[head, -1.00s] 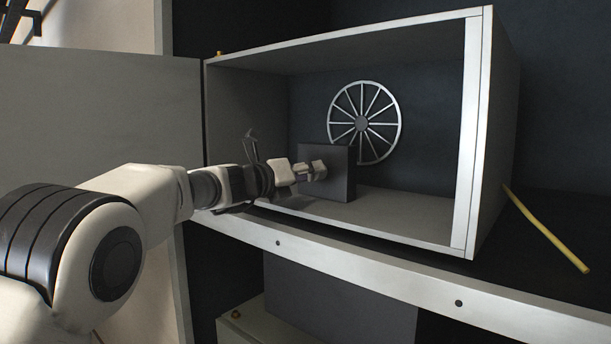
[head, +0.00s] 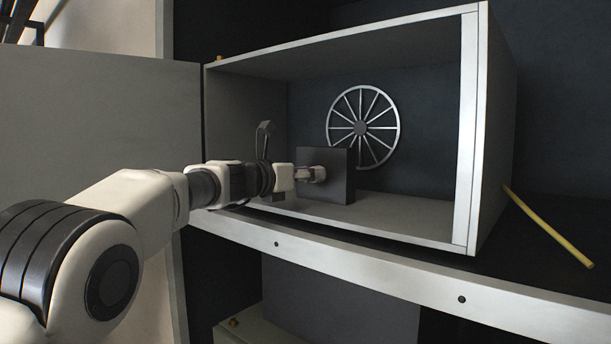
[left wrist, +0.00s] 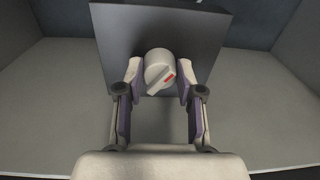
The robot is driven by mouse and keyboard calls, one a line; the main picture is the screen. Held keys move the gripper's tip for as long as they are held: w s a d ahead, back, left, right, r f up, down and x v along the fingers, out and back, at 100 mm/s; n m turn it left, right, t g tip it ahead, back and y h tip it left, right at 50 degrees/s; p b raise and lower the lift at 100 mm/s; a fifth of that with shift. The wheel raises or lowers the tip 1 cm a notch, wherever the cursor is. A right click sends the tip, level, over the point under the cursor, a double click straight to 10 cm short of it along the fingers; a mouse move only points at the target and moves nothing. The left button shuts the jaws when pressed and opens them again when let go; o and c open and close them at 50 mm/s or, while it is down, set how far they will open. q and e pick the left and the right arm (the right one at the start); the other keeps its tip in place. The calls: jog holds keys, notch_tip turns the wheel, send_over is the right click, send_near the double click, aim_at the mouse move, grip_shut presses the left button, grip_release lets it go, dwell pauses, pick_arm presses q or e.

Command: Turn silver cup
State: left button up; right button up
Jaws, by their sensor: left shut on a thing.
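The silver cup (left wrist: 158,66) is a round, light-grey knob with a raised grip bar and a red mark at its right side, on the front of a dark box (head: 341,184). The box also shows in the left wrist view (left wrist: 115,45). My left gripper (left wrist: 160,76) has a finger on each side of the cup and is shut on it. The grip bar slants from lower left to upper right in the left wrist view. In the head view my left gripper (head: 312,174) reaches the box's front face and mostly hides the cup. My right gripper is not in view.
The box stands inside an open grey cabinet (head: 473,130). A spoked wheel (head: 361,128) is behind it. A grey door panel (head: 100,120) is at the left. A yellow rod (head: 548,228) lies right of the cabinet. The cabinet floor beside the box is clear.

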pick_arm(q)
jog(key=o, duration=1.1)
jog(key=shift+d, duration=0.1)
jog(key=shift+o, duration=0.3)
jog(key=shift+w+d+f, duration=0.2)
jog(key=shift+w+d, duration=0.05)
jog(key=shift+w, duration=0.15)
jog(key=shift+s+a+r, duration=0.15)
jog(key=shift+s+a, duration=0.2)
jog(key=v, duration=1.1)
jog(key=shift+s, duration=0.2)
jog(key=shift+w+d, duration=0.1)
jog(key=shift+w, duration=0.1)
